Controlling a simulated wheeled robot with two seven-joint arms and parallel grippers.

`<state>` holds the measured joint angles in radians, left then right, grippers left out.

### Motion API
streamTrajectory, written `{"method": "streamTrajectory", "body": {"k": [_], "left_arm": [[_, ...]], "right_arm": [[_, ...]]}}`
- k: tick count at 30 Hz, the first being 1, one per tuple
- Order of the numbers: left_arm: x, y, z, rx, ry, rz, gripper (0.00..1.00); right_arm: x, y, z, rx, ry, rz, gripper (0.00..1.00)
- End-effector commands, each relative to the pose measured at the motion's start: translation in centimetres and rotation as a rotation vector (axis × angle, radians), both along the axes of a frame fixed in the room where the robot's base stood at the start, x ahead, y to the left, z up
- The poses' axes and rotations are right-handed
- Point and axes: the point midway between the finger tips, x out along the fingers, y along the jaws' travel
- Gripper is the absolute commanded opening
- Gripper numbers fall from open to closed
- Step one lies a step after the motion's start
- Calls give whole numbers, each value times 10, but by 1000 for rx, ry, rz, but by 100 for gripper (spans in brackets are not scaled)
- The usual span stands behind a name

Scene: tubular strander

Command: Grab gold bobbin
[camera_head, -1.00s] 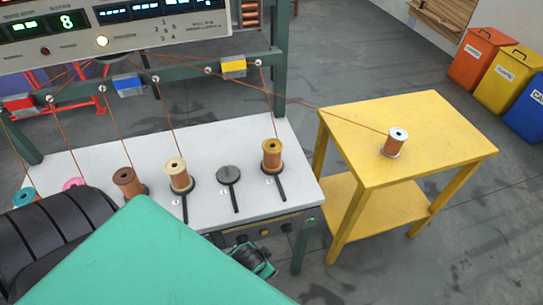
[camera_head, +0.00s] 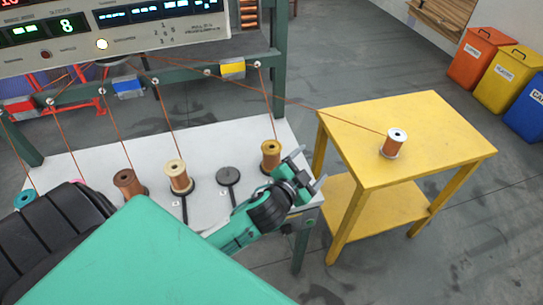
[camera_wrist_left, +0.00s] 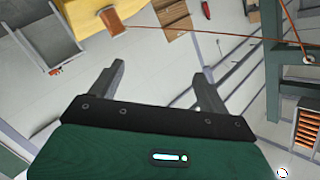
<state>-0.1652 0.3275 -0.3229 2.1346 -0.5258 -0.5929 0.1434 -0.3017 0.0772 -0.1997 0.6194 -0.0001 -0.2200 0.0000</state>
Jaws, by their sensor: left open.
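The gold bobbin (camera_head: 270,155) stands upright at the right end of the white bench (camera_head: 210,202), with a thin copper-coloured wire rising from it. My left gripper (camera_head: 309,169) is open and empty, just right of and in front of the gold bobbin, near the bench's right edge. It looks apart from the bobbin, though its depth is hard to judge. Both open fingers show in the left wrist view (camera_wrist_left: 160,85) with nothing between them. The gold bobbin is not clear in that view. My right gripper does not show.
A cream bobbin (camera_head: 179,177), a brown bobbin (camera_head: 128,183) and an empty dark holder (camera_head: 228,176) stand left on the bench. A white-topped copper bobbin (camera_head: 394,143) stands on the yellow table (camera_head: 440,135), its wire crossing above the gap. Bins (camera_head: 510,72) stand far right.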

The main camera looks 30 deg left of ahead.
Motion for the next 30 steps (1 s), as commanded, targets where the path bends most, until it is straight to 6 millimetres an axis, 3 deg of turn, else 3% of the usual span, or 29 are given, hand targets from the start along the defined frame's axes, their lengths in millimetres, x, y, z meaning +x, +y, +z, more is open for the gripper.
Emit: {"method": "streamTrajectory", "body": {"k": [1, 3, 6, 9, 13, 17, 20, 23, 27, 30], "left_arm": [[16, -11, 26, 57, -115, -69, 79], [29, -31, 57, 138, -268, -181, 79], [37, -63, 93, 265, -460, -357, 79], [36, -94, 113, 410, -617, -555, 79], [27, -125, 116, 622, -753, -831, 79], [21, -134, 96, 858, -796, -1118, 79], [21, -121, 71, 1050, -753, -1336, 79], [27, -89, 44, 1243, -639, -1540, 79], [41, -17, 20, 1489, -356, -1778, 79], [50, 42, 16, 1618, -104, -1889, 79]], "right_arm": [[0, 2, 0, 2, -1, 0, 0], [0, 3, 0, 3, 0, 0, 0], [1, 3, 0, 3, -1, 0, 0], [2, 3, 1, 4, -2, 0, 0], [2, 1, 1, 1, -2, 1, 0], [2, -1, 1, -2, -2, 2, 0], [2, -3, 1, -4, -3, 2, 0], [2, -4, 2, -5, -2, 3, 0], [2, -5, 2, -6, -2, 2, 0], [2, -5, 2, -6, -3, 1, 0]]}}
